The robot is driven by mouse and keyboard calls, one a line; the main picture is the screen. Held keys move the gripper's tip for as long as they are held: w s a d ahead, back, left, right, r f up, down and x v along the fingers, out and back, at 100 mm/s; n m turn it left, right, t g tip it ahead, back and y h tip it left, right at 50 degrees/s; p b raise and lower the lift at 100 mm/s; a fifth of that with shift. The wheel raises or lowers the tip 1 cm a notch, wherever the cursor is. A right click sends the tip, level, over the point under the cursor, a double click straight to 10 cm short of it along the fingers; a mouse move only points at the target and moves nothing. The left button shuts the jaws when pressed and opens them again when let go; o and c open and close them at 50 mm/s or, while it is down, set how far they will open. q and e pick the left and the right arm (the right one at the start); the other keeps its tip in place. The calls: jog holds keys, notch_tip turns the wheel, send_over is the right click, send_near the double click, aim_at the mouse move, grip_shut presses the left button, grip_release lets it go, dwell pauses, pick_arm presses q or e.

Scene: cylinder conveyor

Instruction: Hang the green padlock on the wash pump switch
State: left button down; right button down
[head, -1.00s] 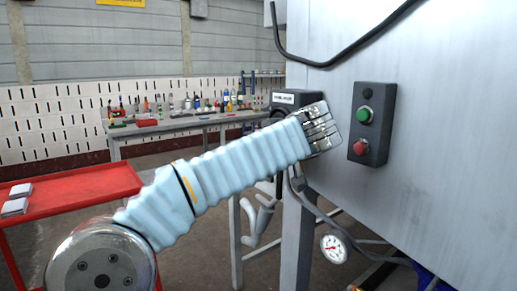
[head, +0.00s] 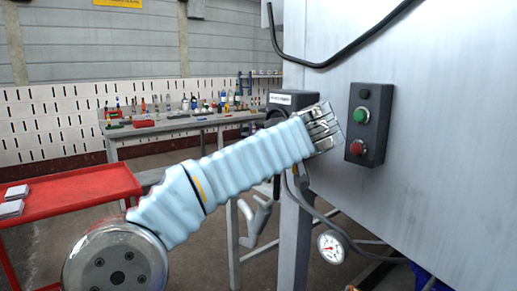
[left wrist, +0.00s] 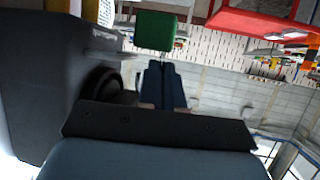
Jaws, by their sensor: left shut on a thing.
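The green padlock (left wrist: 155,32) shows in the left wrist view just beyond the tips of my left gripper (left wrist: 165,68). The dark fingers are together and hold it; its shackle is mostly hidden at the fingertips. In the head view my left gripper (head: 322,128) is beside a dark switch box with a pale label (head: 292,99), and the padlock is hidden. I cannot read the label. In the wrist view a large dark housing (left wrist: 40,75) with a round black part (left wrist: 103,86) lies close left of the fingers. I cannot tell whether they touch. My right gripper is out of view.
A grey panel (head: 450,140) rises on the right, carrying a box with green and red buttons (head: 370,125). A pressure gauge (head: 332,247) and hoses hang below. A red cart (head: 75,190) stands left, and a cluttered workbench (head: 170,127) stands behind.

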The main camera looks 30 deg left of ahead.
pick_arm(q)
jog(key=shift+w+d, duration=0.25)
jog(key=shift+w, duration=0.25)
jog(key=shift+w+d, duration=0.2)
jog(key=shift+w, duration=0.3)
jog(key=shift+w+d+r, duration=0.15)
jog(key=shift+w, duration=0.05)
dwell(0.6)
jog(key=shift+f, duration=0.2)
